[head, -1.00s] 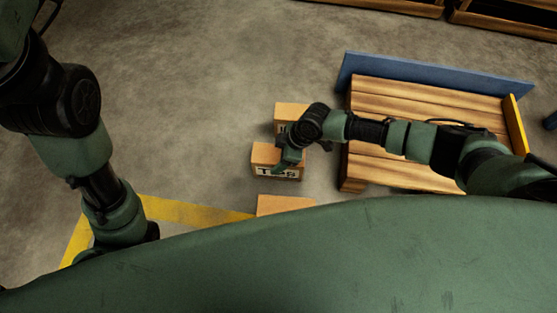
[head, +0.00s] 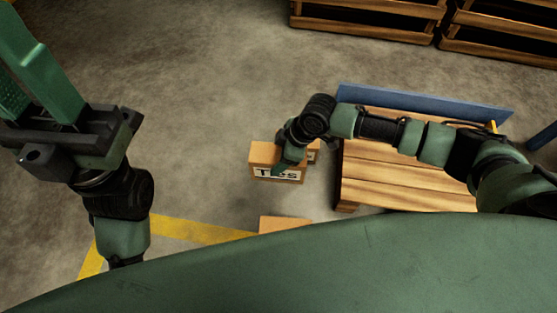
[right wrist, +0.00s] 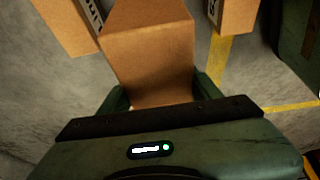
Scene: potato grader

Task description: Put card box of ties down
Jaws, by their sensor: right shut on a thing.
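The card box of ties (head: 262,158) is a brown box with a dark-lettered white label, only partly readable behind a finger. My right gripper (head: 285,165) is shut on it, left of the wooden pallet. In the right wrist view the box (right wrist: 150,55) sits between the two green fingers of the gripper (right wrist: 160,88). I cannot tell whether its underside touches the floor. My left gripper (head: 40,75) is raised at the upper left, empty, with its green fingers apart and their tips partly out of frame.
Part of another box (head: 313,152) shows behind the held one, and one (head: 285,223) in front. In the wrist view, boxes flank it left (right wrist: 68,25) and right (right wrist: 236,14). A wooden pallet (head: 400,185) with a blue board (head: 420,100) stands right. Left floor is clear.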

